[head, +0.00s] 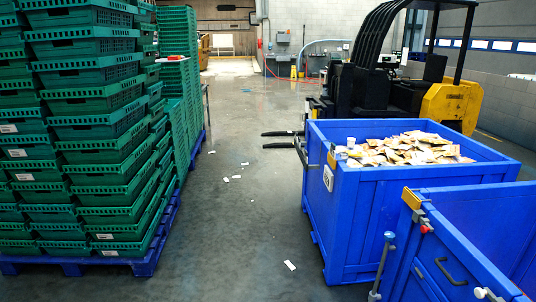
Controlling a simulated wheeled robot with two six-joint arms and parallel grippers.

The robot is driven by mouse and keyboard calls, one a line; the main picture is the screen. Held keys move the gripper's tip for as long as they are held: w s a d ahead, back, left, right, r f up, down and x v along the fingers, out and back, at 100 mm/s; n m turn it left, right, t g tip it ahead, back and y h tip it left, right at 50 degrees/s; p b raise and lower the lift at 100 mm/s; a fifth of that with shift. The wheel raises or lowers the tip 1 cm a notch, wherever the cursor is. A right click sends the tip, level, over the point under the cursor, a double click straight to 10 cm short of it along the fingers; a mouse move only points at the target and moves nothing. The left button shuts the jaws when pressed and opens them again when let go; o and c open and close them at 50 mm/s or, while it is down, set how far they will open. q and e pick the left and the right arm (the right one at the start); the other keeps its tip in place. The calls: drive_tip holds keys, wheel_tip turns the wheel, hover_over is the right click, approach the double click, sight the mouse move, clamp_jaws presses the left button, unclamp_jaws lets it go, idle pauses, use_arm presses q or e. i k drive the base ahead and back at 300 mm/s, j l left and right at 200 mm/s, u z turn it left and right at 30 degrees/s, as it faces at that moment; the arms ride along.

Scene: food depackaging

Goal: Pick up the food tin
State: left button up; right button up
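I cannot make out a food tin in the head view. A large blue bin (365,215) stands right of the middle, filled near its rim with many small beige and yellowish food packs (405,148). The packs are too small to tell one kind from another. Neither of my grippers shows in this view.
Tall stacks of green crates (95,110) stand on a blue pallet (145,262) at the left. A yellow and black forklift (450,103) stands behind. The grey floor (235,225) between is open, with scattered white scraps (290,265).

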sight(344, 155)
drive_tip(key=i, duration=2)
drive_tip(key=i+z, duration=0.2)
drive_tip(key=i, duration=0.3)
drive_tip(key=i+j+z, duration=0.2)
drive_tip(key=i, duration=0.3)
drive_tip(key=i+j+z, duration=0.2)
drive_tip(key=i, duration=0.3)
drive_tip(key=i+j+z, duration=0.2)
drive_tip(key=i, duration=0.25)
drive_tip(key=j, duration=0.1)
